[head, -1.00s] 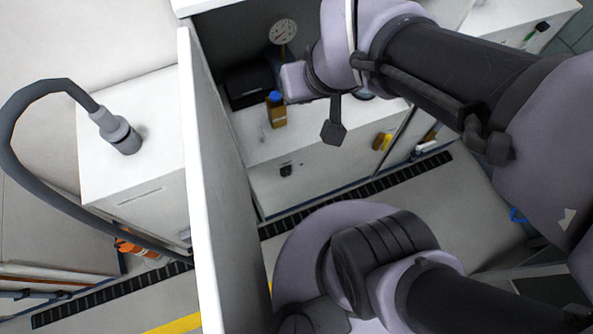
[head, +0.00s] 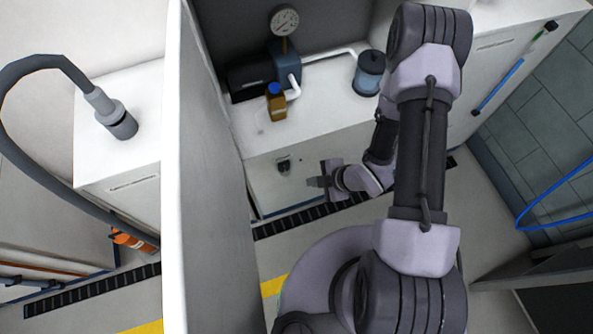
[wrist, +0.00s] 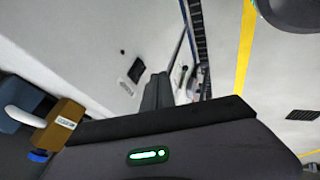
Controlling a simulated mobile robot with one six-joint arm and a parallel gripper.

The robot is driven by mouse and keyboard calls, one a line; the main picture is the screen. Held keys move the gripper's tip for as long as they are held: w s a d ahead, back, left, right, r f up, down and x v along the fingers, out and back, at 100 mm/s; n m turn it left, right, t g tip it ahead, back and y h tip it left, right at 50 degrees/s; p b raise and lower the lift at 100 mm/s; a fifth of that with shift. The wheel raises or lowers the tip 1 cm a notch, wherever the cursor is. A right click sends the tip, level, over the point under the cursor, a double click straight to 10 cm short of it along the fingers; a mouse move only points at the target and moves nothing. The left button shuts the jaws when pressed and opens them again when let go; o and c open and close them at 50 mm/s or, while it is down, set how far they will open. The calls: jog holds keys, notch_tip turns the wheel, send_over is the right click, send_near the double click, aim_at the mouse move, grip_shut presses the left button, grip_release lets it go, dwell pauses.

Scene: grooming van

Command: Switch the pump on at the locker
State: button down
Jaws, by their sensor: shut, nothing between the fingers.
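The white locker (head: 262,192) stands behind the partition's right side. On its front is a small dark switch-like fitting (head: 284,165); its setting is too small to tell. A pump (head: 287,66) with a blue body, dark box and round gauge (head: 284,21) stands on the locker top. My gripper (head: 312,182) is shut and empty, in front of the locker and just right of and below the fitting, apart from it in the picture. Its dark fingers show in the wrist view (wrist: 158,90).
An amber bottle with a blue cap (head: 276,104) and a clear canister (head: 370,72) stand on the locker top. A tall white partition (head: 205,150) rises at left. A grey hose (head: 40,155) hangs beyond it. A dark floor grating (head: 300,216) runs along the locker's foot.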

aim_at(284, 167)
jog(key=shift+w+f, duration=0.1)
jog(key=w+a+f+b, duration=0.5)
jog(key=w+f+b, duration=0.1)
jog(key=w+f, duration=0.1)
jog(key=shift+a+f, duration=0.4)
jog(key=shift+f, duration=0.35)
